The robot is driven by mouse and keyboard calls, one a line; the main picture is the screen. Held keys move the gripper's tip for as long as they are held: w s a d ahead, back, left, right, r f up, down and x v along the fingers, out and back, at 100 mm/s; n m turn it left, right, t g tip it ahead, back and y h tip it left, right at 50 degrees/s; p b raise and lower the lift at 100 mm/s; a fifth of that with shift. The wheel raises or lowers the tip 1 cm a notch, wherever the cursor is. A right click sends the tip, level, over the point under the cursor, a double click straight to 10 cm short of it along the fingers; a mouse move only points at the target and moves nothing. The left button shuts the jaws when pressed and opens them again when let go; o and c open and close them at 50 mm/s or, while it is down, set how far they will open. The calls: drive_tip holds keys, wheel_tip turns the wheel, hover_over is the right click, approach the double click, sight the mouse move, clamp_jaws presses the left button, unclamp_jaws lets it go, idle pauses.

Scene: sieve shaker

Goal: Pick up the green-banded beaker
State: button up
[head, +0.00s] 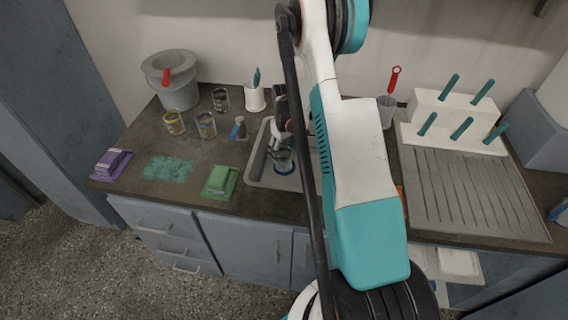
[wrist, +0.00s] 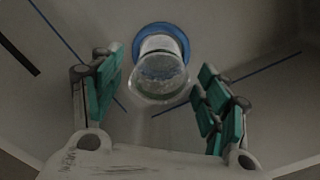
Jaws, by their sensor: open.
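In the wrist view a clear glass vessel (wrist: 160,85) stands between the fingers of my gripper (wrist: 159,66), with space on both sides. A blue ring (wrist: 162,29) shows at its far end, and a faint green tint shows on the glass. I cannot tell if this is a green band. In the head view my gripper (head: 282,143) is down in the sink (head: 257,164), over a clear vessel with blue at it (head: 284,166). My gripper is open and empty. My arm hides part of the sink.
Left of the sink stand a yellow-banded beaker (head: 174,124), a blue-banded beaker (head: 206,126) and a dark-banded beaker (head: 221,100). A drying rack (head: 465,185) is at right. The sink walls surround my gripper.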

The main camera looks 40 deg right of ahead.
wheel_tip(320, 180, down, 3)
drive_tip(key=shift+r+b, duration=0.15)
drive_tip(key=shift+b, duration=0.2)
drive_tip(key=shift+c, duration=0.3)
drive_tip(key=c, duration=1.1)
drive_tip(key=shift+c, duration=0.2)
drive_tip(key=shift+r, duration=0.2)
